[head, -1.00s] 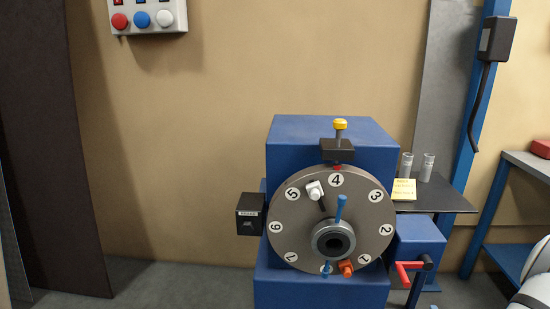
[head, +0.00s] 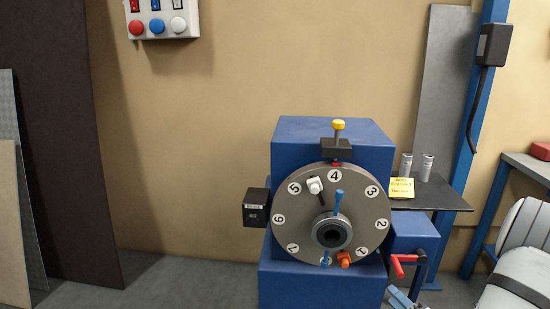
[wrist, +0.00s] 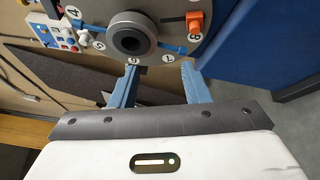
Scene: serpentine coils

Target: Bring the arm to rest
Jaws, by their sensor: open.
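My gripper (wrist: 158,70) shows in the wrist view with its two blue fingers apart and nothing between them. The grey numbered dial (wrist: 172,28) with its dark hub is beyond the fingertips; I cannot tell the exact gap. In the head view, my white arm comes in at the lower right, and part of my gripper (head: 399,298) shows at the bottom edge, below the red crank. The dial (head: 290,231) is on the front of a blue machine (head: 335,130), with the number 4 at its top under a yellow-knobbed pin (head: 339,125).
A red crank handle (head: 403,262) juts from the blue box right of the dial. A small black shelf (head: 430,200) holds two grey cylinders and a yellow note. A button panel (head: 158,20) hangs on the wall. Dark boards lean at left; floor is open between them and the machine.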

